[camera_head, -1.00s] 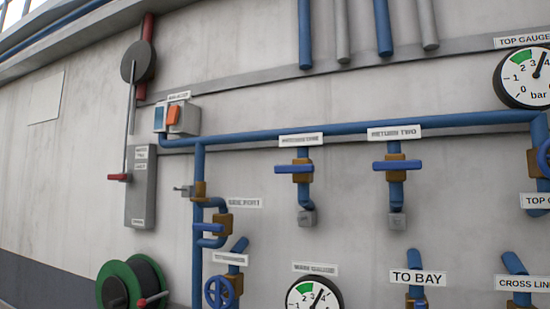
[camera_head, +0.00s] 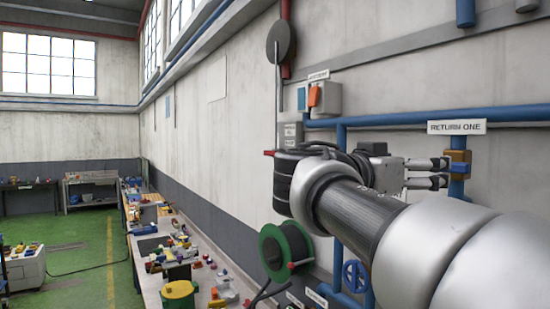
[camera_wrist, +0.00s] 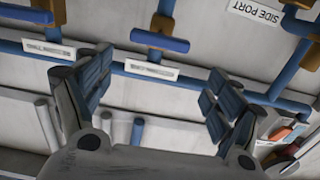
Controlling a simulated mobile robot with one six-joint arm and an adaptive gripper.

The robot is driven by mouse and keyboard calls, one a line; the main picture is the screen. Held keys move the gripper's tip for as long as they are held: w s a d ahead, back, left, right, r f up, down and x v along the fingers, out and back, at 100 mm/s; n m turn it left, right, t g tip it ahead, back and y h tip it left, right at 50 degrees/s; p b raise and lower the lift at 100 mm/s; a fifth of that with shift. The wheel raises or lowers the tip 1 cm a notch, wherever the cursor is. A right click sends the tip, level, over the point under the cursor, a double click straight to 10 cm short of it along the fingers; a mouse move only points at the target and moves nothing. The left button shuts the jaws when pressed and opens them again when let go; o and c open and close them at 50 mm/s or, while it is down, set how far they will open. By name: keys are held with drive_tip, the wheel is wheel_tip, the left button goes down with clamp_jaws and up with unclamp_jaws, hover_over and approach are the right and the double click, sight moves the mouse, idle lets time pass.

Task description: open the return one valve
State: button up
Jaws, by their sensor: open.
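The RETURN ONE label (camera_head: 457,127) is on the wall at the right of the head view. Below it is the return one valve's brown body (camera_head: 459,157), partly hidden by my gripper (camera_head: 443,172). In the wrist view, which is upside down, the valve's blue bar handle (camera_wrist: 160,41) lies across its vertical pipe. Its label (camera_wrist: 152,70) sits between the fingers of my gripper (camera_wrist: 160,72). The fingers are spread and empty, and the handle appears beyond their tips. Contact with the valve cannot be told.
A neighbouring blue handle (camera_wrist: 27,14) and the SIDE PORT label (camera_wrist: 256,12) flank the valve. A grey box with an orange switch (camera_head: 314,95), a green hose reel (camera_head: 286,252) and a blue handwheel (camera_head: 355,276) are on the wall. A cluttered bench (camera_head: 150,285) runs along it.

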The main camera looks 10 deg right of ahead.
drive_tip(key=shift+o, duration=1.3)
drive_tip(key=p+x, duration=0.3)
drive_tip(key=x, duration=1)
drive_tip(key=shift+d, duration=0.25)
drive_tip(key=shift+c, duration=0.2)
drive_tip(key=c, duration=0.9)
